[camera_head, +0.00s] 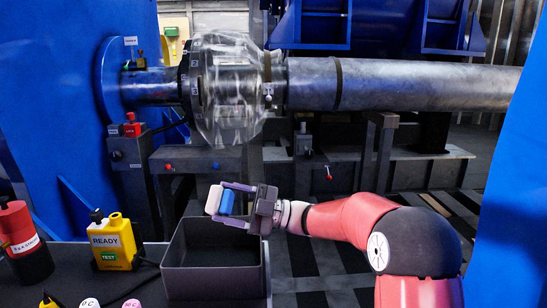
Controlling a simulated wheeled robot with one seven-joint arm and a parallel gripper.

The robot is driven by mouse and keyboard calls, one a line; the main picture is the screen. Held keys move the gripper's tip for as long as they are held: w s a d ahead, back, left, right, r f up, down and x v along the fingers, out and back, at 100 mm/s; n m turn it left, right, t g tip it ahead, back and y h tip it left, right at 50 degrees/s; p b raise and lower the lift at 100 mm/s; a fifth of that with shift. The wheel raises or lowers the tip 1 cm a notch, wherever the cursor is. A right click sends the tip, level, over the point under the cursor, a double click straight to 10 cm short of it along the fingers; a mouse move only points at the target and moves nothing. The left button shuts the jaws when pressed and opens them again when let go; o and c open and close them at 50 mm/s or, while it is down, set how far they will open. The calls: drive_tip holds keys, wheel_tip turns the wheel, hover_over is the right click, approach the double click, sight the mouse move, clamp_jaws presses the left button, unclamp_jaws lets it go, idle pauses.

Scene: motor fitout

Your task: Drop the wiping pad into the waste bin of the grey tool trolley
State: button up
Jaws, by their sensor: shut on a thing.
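My gripper (236,205) is shut on the wiping pad (215,200), a small block with a white face and a blue part. It holds the pad above the far side of an open dark grey bin (212,281), apart from the bin floor. The bin stands on the dark grey top of the trolley (150,292) at the lower left. My red arm reaches in from the right.
A yellow tester marked READY (111,240) and a red canister (22,240) stand left of the bin. Behind are a steel shaft (400,84), a clear-covered coupling (228,90) and a dark frame. Blue panels (45,100) flank the view.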

drive_tip(key=shift+f, duration=0.15)
drive_tip(key=o, duration=1)
drive_tip(key=b+v, duration=0.1)
drive_tip(key=v, duration=0.7)
drive_tip(key=shift+a, duration=0.1)
